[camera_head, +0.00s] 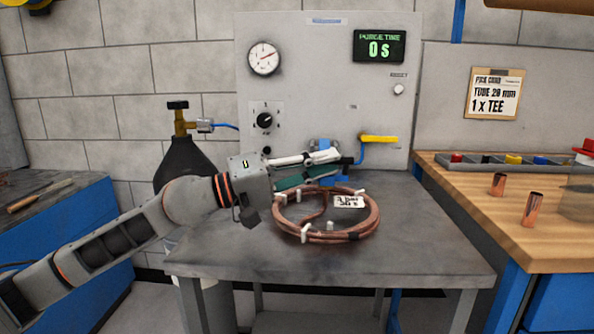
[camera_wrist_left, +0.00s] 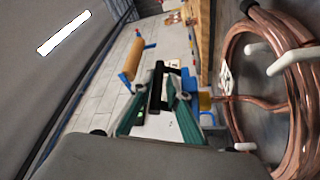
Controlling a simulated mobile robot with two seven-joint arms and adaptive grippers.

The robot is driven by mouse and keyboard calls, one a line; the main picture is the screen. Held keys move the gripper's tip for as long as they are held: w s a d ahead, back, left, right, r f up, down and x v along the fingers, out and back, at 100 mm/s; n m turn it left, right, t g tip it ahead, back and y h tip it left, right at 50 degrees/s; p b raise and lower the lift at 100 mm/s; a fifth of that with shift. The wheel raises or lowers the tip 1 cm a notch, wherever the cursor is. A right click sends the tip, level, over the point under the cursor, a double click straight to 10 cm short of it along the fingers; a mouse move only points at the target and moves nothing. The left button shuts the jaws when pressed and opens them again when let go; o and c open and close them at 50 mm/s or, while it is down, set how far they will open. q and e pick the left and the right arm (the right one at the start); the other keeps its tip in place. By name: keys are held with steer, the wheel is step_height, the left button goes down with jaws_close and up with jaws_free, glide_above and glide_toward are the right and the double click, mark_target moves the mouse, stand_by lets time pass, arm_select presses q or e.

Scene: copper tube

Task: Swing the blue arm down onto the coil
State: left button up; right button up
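The copper coil (camera_head: 367,221) lies flat on the grey bench, with white clips around it and a paper tag (camera_head: 349,201). It fills the right side of the left wrist view (camera_wrist_left: 236,62). Blue parts (camera_head: 322,144), seemingly of the blue arm, show behind the coil and are largely hidden by my gripper. My left gripper (camera_head: 343,166) reaches in from the left above the coil's back edge. Its green-padded fingers (camera_wrist_left: 166,82) are apart. A black bar shows between or just beyond them; I cannot tell whether they touch it. My right gripper is not in view.
A grey panel (camera_head: 310,100) with gauge, knob, yellow-handled valve (camera_head: 379,139) and display reading 0 S stands behind. A dark gas bottle (camera_head: 183,161) stands left of the bench. A wooden bench (camera_head: 470,220) with copper pieces is at right. The grey bench's front (camera_head: 320,265) is clear.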

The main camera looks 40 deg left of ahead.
arm_select(q)
steer(key=v, duration=1.1)
steer(key=shift+s+a, duration=0.15)
steer(key=shift+s, duration=0.15)
stand_by(0.4)
